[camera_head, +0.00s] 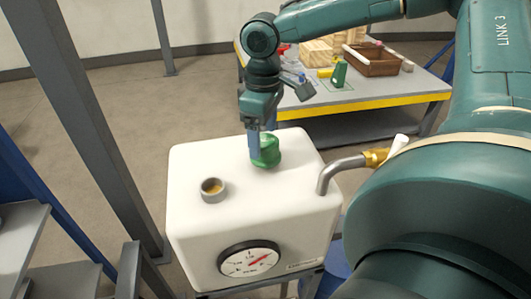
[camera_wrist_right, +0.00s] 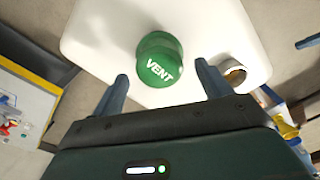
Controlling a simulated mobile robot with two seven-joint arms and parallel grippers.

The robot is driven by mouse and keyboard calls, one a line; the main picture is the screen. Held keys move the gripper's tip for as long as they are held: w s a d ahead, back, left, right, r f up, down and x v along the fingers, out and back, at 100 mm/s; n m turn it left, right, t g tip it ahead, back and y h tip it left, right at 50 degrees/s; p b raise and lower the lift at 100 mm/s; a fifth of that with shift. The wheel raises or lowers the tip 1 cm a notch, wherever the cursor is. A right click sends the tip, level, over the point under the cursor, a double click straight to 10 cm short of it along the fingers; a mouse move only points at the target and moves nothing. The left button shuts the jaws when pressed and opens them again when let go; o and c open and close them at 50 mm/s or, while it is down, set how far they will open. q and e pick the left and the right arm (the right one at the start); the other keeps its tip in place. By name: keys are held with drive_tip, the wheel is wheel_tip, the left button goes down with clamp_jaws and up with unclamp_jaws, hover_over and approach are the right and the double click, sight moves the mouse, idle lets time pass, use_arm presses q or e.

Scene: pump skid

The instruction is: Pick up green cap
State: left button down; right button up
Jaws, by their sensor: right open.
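The green cap (camera_head: 267,151) sits on top of the white tank (camera_head: 210,240), right of a short open neck (camera_head: 213,190). In the right wrist view the green cap (camera_wrist_right: 159,60) shows the word VENT. My right gripper (camera_head: 258,150) is right at the cap in the head view, its finger covering the cap's left side. In the right wrist view my right gripper (camera_wrist_right: 160,80) is open, with its two blue fingers on either side of and below the cap. My left gripper is not in view.
A pressure gauge (camera_head: 249,259) is on the tank's front. A metal pipe with a brass valve (camera_head: 375,157) leaves its right side. A workbench (camera_head: 390,92) with wooden blocks and a brown tray (camera_head: 372,61) stands behind. A grey post (camera_head: 88,120) stands at left.

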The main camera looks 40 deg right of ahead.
sight(264, 151)
wheel_tip(264, 151, down, 5)
drive_tip(key=shift+f, duration=0.1)
drive_tip(key=shift+c, duration=0.3)
drive_tip(key=c, duration=0.9)
